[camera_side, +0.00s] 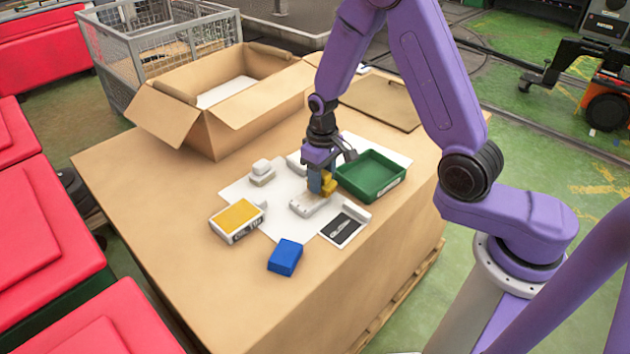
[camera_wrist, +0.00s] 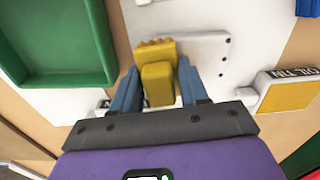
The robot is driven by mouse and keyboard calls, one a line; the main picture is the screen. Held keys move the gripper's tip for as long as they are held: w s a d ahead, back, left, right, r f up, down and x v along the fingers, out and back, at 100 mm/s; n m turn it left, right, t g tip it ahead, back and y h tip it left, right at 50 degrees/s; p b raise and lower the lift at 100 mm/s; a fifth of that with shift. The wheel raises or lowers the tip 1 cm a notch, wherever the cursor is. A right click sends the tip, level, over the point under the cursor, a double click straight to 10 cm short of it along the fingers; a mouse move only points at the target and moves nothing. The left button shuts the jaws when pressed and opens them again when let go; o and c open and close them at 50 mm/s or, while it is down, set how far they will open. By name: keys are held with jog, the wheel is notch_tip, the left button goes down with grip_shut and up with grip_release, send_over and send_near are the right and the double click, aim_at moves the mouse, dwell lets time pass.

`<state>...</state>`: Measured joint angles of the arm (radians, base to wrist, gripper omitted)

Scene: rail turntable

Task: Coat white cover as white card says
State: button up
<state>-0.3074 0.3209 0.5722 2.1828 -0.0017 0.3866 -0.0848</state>
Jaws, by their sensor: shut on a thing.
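My gripper (camera_side: 322,182) is shut on a yellow block-shaped tool (camera_side: 329,184). In the wrist view, the tool (camera_wrist: 157,85) sits between the blue fingers, its ridged far end over the white cover (camera_wrist: 212,55). The white cover (camera_side: 312,205) is a pale plate with small dark holes, lying flat. The tool is low over its far end; I cannot tell whether they touch. A yellow-topped pad box (camera_side: 238,218) with dark lettering is left of the cover. A black-topped pad box (camera_side: 345,226) is right of it. I cannot single out the white card or read it.
A green tray (camera_side: 376,190) is right of my gripper. A blue block (camera_side: 285,257) lies near the front, and a small white block (camera_side: 261,170) lies behind left. An open carton (camera_side: 185,125) stands at the back. The front of the table is clear.

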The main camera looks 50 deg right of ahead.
jog(key=shift+a, duration=4)
notch_tip(320, 180, up, 8)
jog(key=shift+d, duration=0.15)
jog(key=shift+w+r, duration=0.1)
jog(key=w+a+r, duration=0.3)
jog(key=w+a, duration=0.1)
jog(key=a, duration=0.1)
jog(key=shift+m, duration=0.4)
jog(key=w+a+f, duration=0.1)
jog(key=w+f, duration=0.2)
jog(key=w, duration=0.1)
jog(key=w+a+f, duration=0.2)
jog(key=w+f, duration=0.1)
jog(key=w, duration=0.1)
jog(key=w+a+f, duration=0.1)
jog(key=w+f, duration=0.2)
jog(key=w, duration=0.1)
jog(key=shift+w+a, duration=0.25)
jog(key=shift+a, duration=0.15)
jog(key=shift+w+a+f, duration=0.15)
jog(key=shift+w+f, duration=0.4)
jog(key=shift+f, duration=1.6)
